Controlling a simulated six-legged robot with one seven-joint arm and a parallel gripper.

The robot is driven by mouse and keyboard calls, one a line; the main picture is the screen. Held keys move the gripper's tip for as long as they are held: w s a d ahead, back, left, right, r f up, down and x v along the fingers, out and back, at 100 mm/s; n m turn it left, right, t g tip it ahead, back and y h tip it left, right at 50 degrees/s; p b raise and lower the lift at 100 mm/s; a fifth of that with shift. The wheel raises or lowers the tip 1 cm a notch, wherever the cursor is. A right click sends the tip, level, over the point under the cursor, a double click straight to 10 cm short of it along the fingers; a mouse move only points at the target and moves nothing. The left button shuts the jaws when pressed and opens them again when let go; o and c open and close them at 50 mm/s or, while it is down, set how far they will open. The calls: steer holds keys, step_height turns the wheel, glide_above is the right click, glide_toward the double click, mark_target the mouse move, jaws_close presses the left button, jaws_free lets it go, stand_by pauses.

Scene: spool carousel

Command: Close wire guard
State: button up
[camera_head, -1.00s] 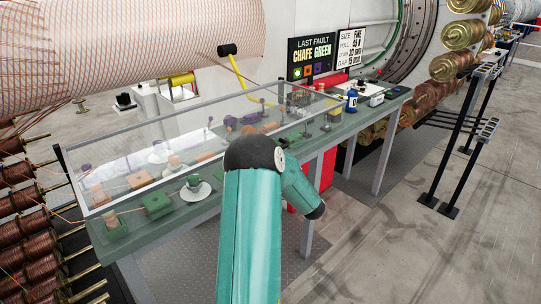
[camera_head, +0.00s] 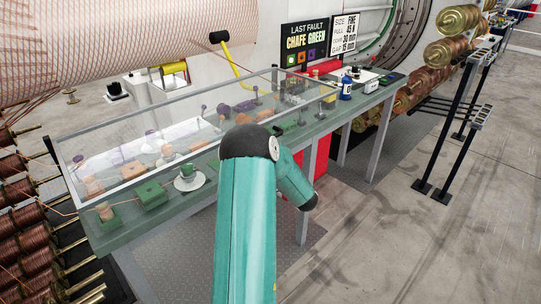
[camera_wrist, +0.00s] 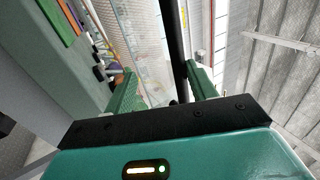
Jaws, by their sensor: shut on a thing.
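The wire guard (camera_head: 135,172) is a long clear panel in a grey frame, standing tilted over the green bench. Its front edge is raised above the bench top, with coloured fittings showing through and below it. In the wrist view my gripper (camera_wrist: 160,70) has green fingers on both sides of a long dark bar (camera_wrist: 174,35). It is shut on this bar; the exact contact is hard to see. Whether the bar belongs to the guard cannot be told. In the head view my own arm hides the gripper.
Copper spools (camera_head: 30,220) line the left. A black stand (camera_head: 455,130) is at right; floor between is open.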

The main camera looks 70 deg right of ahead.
steer(key=v, duration=1.3)
steer(key=shift+s+a+f, duration=0.15)
steer(key=shift+s, duration=0.05)
steer(key=shift+c, duration=0.2)
